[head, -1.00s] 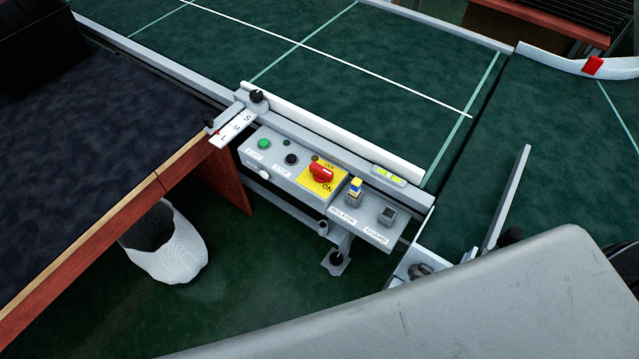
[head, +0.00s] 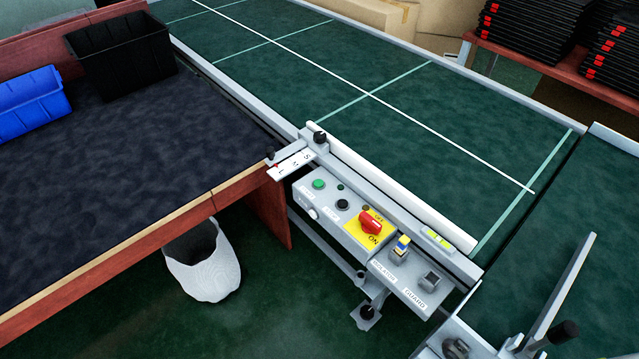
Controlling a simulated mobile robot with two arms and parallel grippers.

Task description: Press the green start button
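The green start button (head: 319,184) sits at the left end of a grey control panel (head: 331,228) on the side of the conveyor. A black button (head: 342,204) is to its right. Neither of my grippers shows in the head view. Nothing covers the green button.
The green conveyor belt (head: 330,75) runs behind the panel. A dark-topped table (head: 150,150) with a black bin (head: 130,58) and a blue bin (head: 30,103) stands at left. Floor in front of the panel looks clear.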

